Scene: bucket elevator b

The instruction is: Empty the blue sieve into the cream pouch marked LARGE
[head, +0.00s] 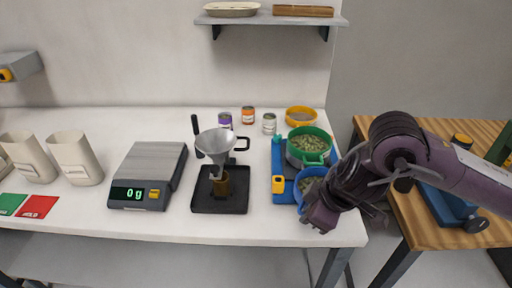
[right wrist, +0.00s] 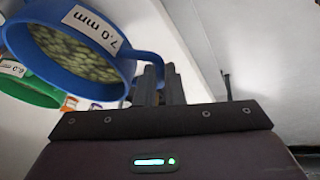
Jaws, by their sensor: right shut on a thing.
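The blue sieve (head: 298,196) is at the front right of the white table, partly hidden by my right arm. In the right wrist view the blue sieve (right wrist: 128,78) carries a "7.0 mm" label and holds pale green beans. My right gripper (right wrist: 157,82) is shut on its looped handle. The right gripper (head: 318,214) also shows in the head view. Cream pouches stand at the far left of the table: one upright (head: 76,158), another beside it (head: 28,158), and part of one at the picture edge. Their print is too small to read. My left gripper is out of view.
A green sieve (head: 295,152) with beans sits on a blue stand (head: 278,165), a yellow sieve (head: 301,110) behind it. A funnel (head: 216,142) over a black tray (head: 220,203) and a scale (head: 148,165) reading 0 g stand between sieves and pouches. Small cans stand behind.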

